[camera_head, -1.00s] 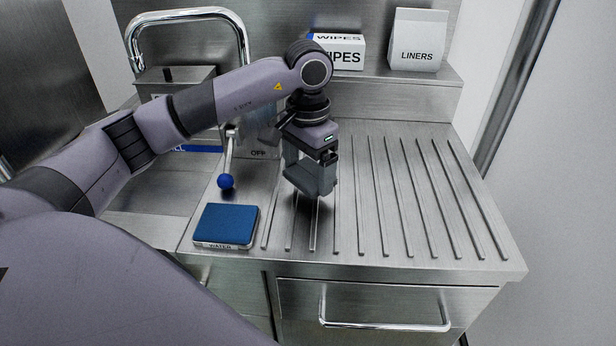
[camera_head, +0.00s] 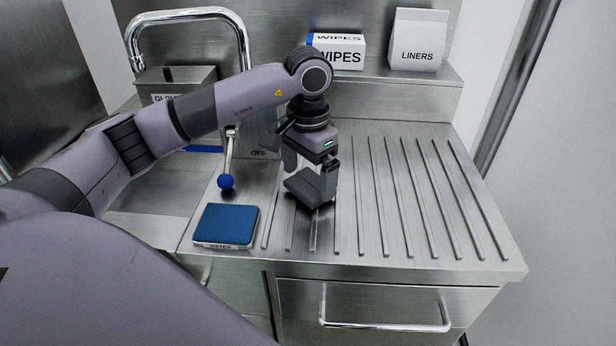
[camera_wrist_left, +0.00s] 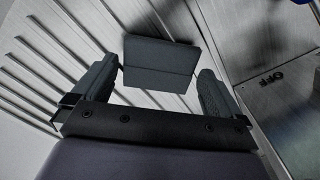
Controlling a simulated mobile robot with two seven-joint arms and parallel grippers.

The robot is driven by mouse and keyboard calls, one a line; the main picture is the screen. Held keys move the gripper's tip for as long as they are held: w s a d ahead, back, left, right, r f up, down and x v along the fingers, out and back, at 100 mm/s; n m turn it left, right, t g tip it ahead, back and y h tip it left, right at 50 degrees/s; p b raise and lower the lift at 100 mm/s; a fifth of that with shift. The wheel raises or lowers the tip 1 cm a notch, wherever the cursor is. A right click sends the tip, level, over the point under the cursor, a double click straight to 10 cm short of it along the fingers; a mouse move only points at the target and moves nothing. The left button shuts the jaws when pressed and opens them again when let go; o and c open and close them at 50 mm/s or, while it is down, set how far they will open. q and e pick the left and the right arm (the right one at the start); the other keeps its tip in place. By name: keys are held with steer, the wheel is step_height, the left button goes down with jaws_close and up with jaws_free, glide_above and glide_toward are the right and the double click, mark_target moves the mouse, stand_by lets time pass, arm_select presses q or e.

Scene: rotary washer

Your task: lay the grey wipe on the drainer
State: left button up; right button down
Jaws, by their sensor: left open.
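The grey wipe (camera_head: 303,189) is a dark, flat piece just below my left gripper (camera_head: 309,172), over the ribbed left part of the drainer (camera_head: 405,210). It looks tilted. I cannot tell how fully it rests on the ribs. My left gripper is open and points down, its fingers spread. In the left wrist view the wipe (camera_wrist_left: 158,66) shows between and beyond the fingertips, with a gap on each side. My right gripper is not in view.
A blue pad marked WATER (camera_head: 226,225) lies left of the wipe. A lever with a blue knob (camera_head: 226,182) stands behind the pad. A WIPES box (camera_head: 340,52) and LINERS box (camera_head: 417,40) stand on the back ledge. The drainer's right side is clear.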

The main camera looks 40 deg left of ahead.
mark_target(307, 185)
arm_select(q)
step_height(307, 185, up, 11)
steer(key=shift+f, duration=0.15)
stand_by(0.5)
steer(key=shift+s, duration=0.1)
